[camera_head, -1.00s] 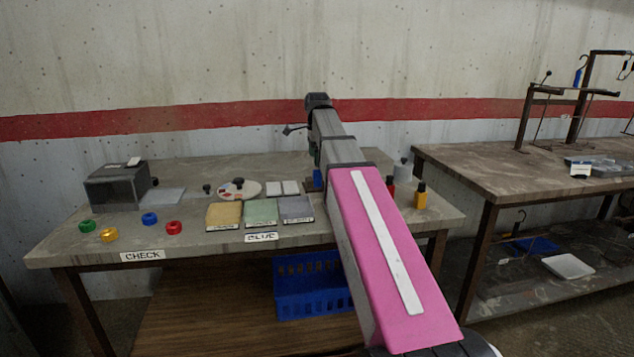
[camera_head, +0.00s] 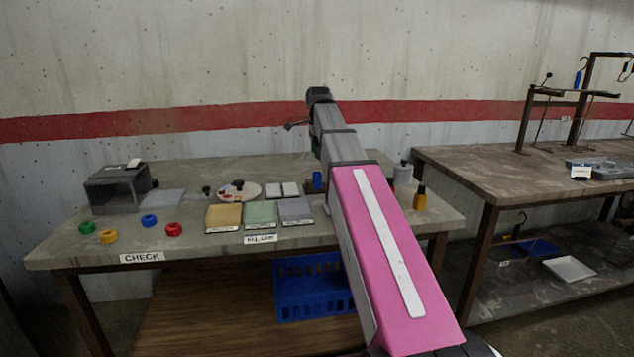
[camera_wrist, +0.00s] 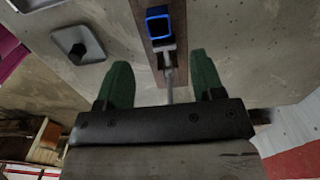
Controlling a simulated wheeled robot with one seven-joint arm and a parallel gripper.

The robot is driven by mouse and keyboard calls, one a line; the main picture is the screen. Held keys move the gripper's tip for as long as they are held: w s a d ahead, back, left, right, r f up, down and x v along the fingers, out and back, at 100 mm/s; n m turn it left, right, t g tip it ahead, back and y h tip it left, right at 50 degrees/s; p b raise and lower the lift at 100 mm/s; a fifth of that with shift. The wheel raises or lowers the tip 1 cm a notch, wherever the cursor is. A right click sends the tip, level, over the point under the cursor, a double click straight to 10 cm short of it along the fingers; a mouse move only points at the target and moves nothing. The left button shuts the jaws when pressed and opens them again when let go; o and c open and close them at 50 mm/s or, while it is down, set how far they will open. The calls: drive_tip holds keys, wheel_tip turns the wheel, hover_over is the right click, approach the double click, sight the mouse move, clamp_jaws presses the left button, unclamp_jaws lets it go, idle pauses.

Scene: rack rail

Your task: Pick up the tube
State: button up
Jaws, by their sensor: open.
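In the wrist view, a blue-rimmed square piece with a dark hollow middle (camera_wrist: 158,22) stands on a narrow brown strip (camera_wrist: 146,52). A thin grey metal rod (camera_wrist: 168,80) runs from it down between my fingers. I cannot tell for sure which of these is the tube. My gripper (camera_wrist: 160,82) is open, its two green fingers apart on either side of the rod, with no visible contact. A small blue piece (camera_head: 317,181) shows beside my arm in the head view, probably the same one.
The workbench (camera_head: 200,255) holds a grey box (camera_head: 115,188), several coloured rings (camera_head: 149,220), three coloured pads (camera_head: 260,213) and a yellow bottle (camera_head: 420,198). A blue crate (camera_head: 312,290) sits below. A second bench (camera_head: 500,170) stands right. A grey plate with a dark knob (camera_wrist: 78,45) lies left of my fingers.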

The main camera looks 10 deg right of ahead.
sight(317, 180)
drive_tip(key=shift+f, duration=3.95)
drive_tip(key=c, duration=0.8)
